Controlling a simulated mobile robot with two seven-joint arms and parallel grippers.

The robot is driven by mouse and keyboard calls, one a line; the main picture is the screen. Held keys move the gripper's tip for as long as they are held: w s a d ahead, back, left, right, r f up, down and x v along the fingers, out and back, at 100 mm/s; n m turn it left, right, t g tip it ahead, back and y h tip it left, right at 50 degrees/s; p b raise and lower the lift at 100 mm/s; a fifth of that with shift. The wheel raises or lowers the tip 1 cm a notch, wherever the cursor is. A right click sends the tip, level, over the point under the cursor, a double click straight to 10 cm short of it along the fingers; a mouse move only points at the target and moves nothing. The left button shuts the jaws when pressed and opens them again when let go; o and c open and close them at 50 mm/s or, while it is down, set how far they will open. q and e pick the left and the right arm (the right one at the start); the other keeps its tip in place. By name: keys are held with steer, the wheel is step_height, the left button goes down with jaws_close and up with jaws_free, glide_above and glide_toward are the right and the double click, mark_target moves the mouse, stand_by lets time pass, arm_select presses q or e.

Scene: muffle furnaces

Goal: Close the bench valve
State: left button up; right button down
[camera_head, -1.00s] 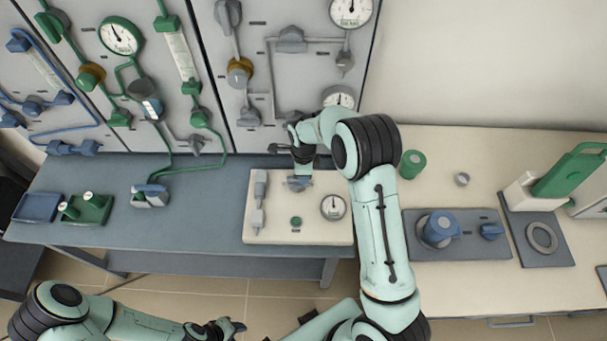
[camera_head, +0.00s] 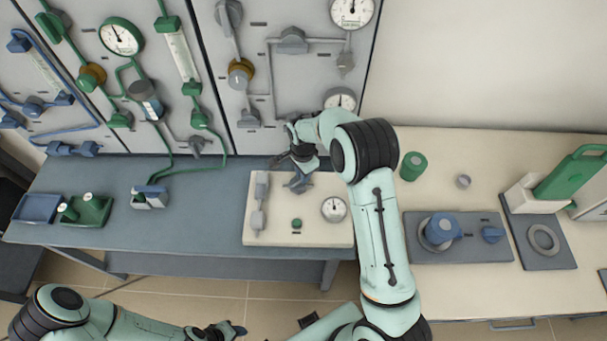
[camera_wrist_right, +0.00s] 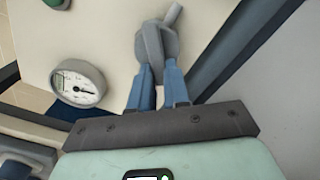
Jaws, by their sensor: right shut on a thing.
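The bench valve (camera_head: 299,184) is a grey-blue handle on the cream panel (camera_head: 275,234) on the bench, near the panel's back edge. My right gripper (camera_head: 297,174) is over it, pointing down. In the right wrist view, the blue fingers of my right gripper (camera_wrist_right: 158,82) are shut on the grey valve handle (camera_wrist_right: 153,42), whose narrow end sticks out past the fingertips. The handle lies at a slant to the panel in the head view, and the gripper partly hides it. My left gripper (camera_head: 232,330) is low in the head view, away from the bench; its jaws are unclear.
The cream panel also bears a dial gauge (camera_head: 333,209), a green button (camera_head: 297,224) and a grey fitting (camera_head: 258,219) at left. A tall pipe panel (camera_head: 280,75) stands behind. A green cylinder (camera_head: 412,166) stands right of my right arm.

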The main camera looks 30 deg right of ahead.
steer(key=n, duration=0.2)
steer(key=w+n, duration=0.1)
steer(key=n, duration=0.2)
steer(key=shift+a+n, duration=0.15)
steer(key=shift+n, duration=0.15)
steer(key=n, duration=0.4)
steer(key=shift+w+a+n, duration=0.25)
steer(key=shift+n, duration=0.15)
steer(key=c, duration=1.1)
jaws_free()
steer(key=shift+r, duration=0.1)
step_height(320, 180, up, 13)
steer(key=shift+r, duration=0.15)
